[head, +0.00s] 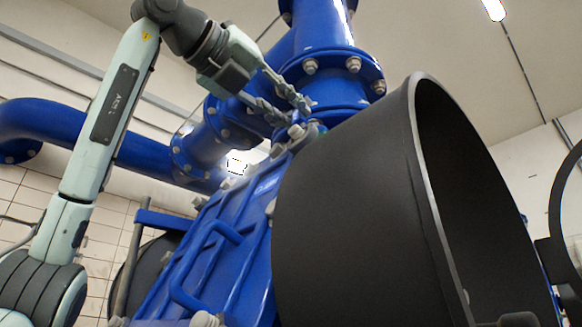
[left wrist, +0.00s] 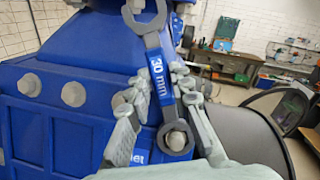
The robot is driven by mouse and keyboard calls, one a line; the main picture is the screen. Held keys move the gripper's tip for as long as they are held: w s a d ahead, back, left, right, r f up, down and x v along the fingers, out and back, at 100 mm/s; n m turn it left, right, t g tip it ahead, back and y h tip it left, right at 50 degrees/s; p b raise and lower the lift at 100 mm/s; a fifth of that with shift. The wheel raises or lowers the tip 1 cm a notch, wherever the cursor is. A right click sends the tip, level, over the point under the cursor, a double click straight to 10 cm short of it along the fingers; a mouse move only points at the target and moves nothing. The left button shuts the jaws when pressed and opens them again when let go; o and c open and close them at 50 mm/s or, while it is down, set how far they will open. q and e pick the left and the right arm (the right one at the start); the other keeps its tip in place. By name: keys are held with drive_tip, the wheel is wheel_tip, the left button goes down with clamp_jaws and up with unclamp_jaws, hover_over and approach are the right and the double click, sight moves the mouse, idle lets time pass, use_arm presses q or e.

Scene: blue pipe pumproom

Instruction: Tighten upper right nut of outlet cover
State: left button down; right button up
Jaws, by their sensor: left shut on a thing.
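The blue outlet cover (head: 190,262) has raised ribs, a bent handle and bolts along its edges. Its upper right nut (left wrist: 175,140) shows in the left wrist view inside the lower ring of a wrench. The wrench has a blue shaft marked 30 mm (left wrist: 158,78), and its other ring (left wrist: 145,14) points away, up in that view. My left gripper (head: 290,104) is at the cover's upper right corner. In the left wrist view its fingers (left wrist: 160,92) are closed on the wrench shaft from both sides. My right gripper is not in view.
A large black open-ended cylinder (head: 345,215) stands close on the right of the cover. Blue flanged pipes (head: 322,72) rise behind the gripper. A workbench (left wrist: 240,67) with tools stands along the far wall in the left wrist view.

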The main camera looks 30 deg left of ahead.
use_arm(q)
drive_tip(key=shift+w+a+f, duration=0.1)
drive_tip(key=shift+a, duration=0.1)
drive_tip(key=shift+s+a, duration=0.1)
drive_tip(key=shift+s, duration=0.15)
idle(0.5)
drive_tip(key=shift+s+a+r, duration=0.15)
drive_tip(key=shift+s+r, duration=0.2)
drive_tip(key=shift+s, duration=0.05)
drive_tip(key=shift+s+a+r+p, duration=0.2)
drive_tip(key=shift+s+r, duration=0.05)
drive_tip(key=shift+s, duration=0.25)
drive_tip(key=shift+s+a+r+p, duration=0.15)
drive_tip(key=shift+s+r, duration=0.05)
drive_tip(key=shift+s, duration=0.3)
drive_tip(key=shift+s+a+r, duration=0.1)
drive_tip(key=shift+s+r, duration=0.05)
drive_tip(key=shift+s, duration=0.2)
drive_tip(key=shift+w, duration=0.15)
